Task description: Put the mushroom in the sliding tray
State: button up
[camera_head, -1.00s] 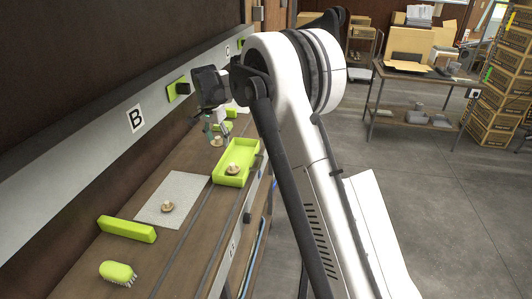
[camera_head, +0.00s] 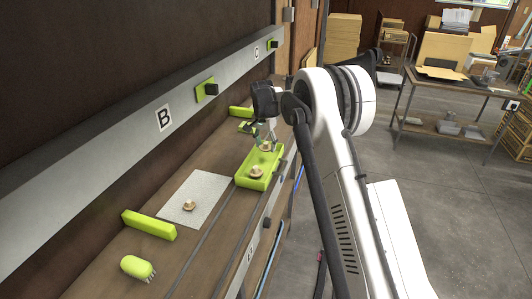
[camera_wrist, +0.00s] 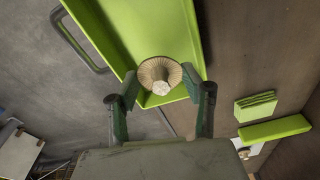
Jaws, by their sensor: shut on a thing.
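My gripper (camera_head: 264,139) is shut on a pale brown mushroom (camera_head: 266,147) over the far end of the lime-green sliding tray (camera_head: 243,182). In the wrist view the held mushroom (camera_wrist: 160,72) shows its ribbed underside and pale stem between my two dark green fingers, above the end of the tray (camera_wrist: 191,22). Whether it touches the tray floor cannot be told. A second mushroom (camera_head: 257,171) sits inside the near half of the tray. A third mushroom (camera_head: 189,205) sits on a grey-white mat (camera_head: 208,188) to the left of the tray.
A lime-green bar (camera_head: 149,225) and a green brush (camera_head: 136,267) lie on the near shelf. More green blocks (camera_head: 240,112) lie beyond the tray. A grey rail with letter B (camera_head: 164,118) runs along the wall. The shelf around the mat is mostly clear.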

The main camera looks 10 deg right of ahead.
aim_at(266, 147)
jog(key=shift+f, duration=2.05)
jog(key=shift+f, duration=0.2)
jog(key=o, duration=0.5)
jog(key=shift+r, duration=0.15)
